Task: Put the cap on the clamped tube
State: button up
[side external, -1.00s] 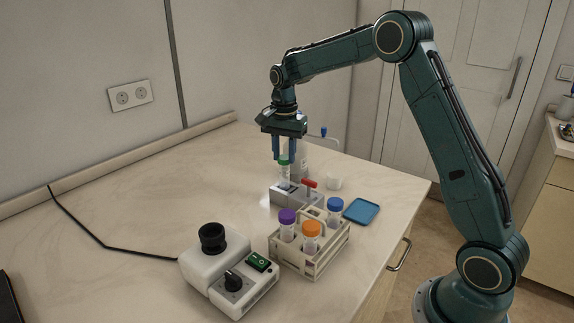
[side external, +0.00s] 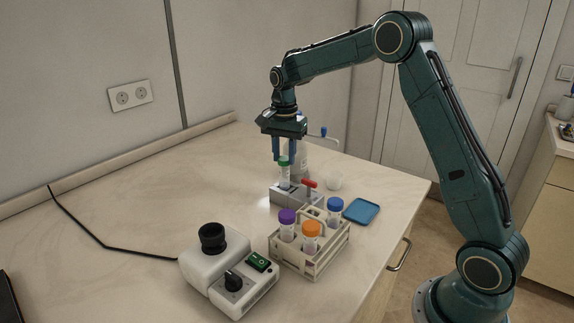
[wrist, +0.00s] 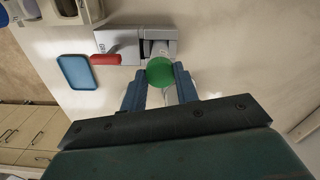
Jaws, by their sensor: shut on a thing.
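The green cap (wrist: 160,72) is between my gripper's two blue fingers in the wrist view. In the side view, my gripper (side external: 284,158) is shut on the green cap (side external: 284,161), directly above the clamped tube (side external: 285,178). The cap appears to be at the tube's top; I cannot tell whether it is fully seated. The tube stands upright in the grey clamp (side external: 283,197), which has a red handle (side external: 309,183). The clamp (wrist: 118,41) and its red handle (wrist: 105,59) also show in the wrist view, just beyond the fingers.
A rack (side external: 325,263) with purple-, orange- and blue-capped tubes stands in front of the clamp. A blue tray (side external: 361,211) lies to its right. A white mixer-like device (side external: 222,271) is at the front left. The table's left side is mostly clear.

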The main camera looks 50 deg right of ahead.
dwell(0.3)
jog(key=o, duration=1.5)
jog(key=shift+r, duration=0.15)
jog(key=shift+r, duration=3.35)
jog(key=shift+c, duration=0.6)
grip_shut()
